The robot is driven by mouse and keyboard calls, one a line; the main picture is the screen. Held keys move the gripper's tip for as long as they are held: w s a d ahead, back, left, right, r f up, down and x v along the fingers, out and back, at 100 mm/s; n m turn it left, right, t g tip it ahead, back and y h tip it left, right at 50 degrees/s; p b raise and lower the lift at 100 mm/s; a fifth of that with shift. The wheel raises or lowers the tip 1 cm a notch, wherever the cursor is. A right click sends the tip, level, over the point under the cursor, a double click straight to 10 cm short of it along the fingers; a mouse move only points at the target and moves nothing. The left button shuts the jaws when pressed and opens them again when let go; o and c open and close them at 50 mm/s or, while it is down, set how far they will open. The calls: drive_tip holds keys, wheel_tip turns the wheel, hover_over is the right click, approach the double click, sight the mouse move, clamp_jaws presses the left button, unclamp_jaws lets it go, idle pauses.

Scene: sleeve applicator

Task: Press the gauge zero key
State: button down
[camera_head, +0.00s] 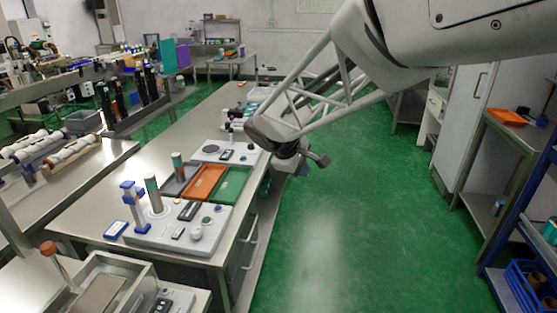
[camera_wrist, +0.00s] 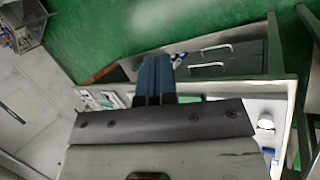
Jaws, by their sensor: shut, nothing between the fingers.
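My gripper (camera_head: 306,162) hangs beyond the right edge of the steel bench, over the green floor. In the wrist view its two blue-grey fingers (camera_wrist: 154,66) lie side by side, shut and empty. A light grey applicator base (camera_head: 165,236) stands on the near part of the bench, well to the left of my gripper. It carries a blue post (camera_head: 131,205), an upright cylinder (camera_head: 153,193), small dark panels (camera_head: 189,211) and a round knob (camera_head: 196,233). A second light unit (camera_head: 226,152) with dark panels stands farther back. The zero key is too small to tell apart.
Grey, orange (camera_head: 205,182) and green (camera_head: 232,184) trays lie between the two units. A second teal-topped cylinder (camera_head: 178,165) stands by the grey tray. A rack with an orange tray (camera_head: 507,117) is at far right. The floor aisle (camera_head: 325,240) is clear.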

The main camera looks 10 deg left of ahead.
drive_tip(key=w+a+f+n+t, duration=0.1)
drive_tip(key=w+a+f+n, duration=0.1)
drive_tip(key=a, duration=0.5)
drive_tip(key=w+a+f+n+t, duration=0.1)
drive_tip(key=w+a+f+n, duration=0.15)
drive_tip(key=a, duration=0.45)
drive_tip(key=n+t, duration=0.2)
drive_tip(key=n, duration=0.2)
hover_over(218, 208)
wheel_tip(218, 208, down, 5)
drive_tip(key=shift+w+f, duration=0.1)
drive_tip(key=shift+f, duration=0.15)
drive_tip(key=shift+f, duration=4.25)
drive_tip(key=shift+f, duration=0.85)
drive_tip(key=shift+r, duration=0.85)
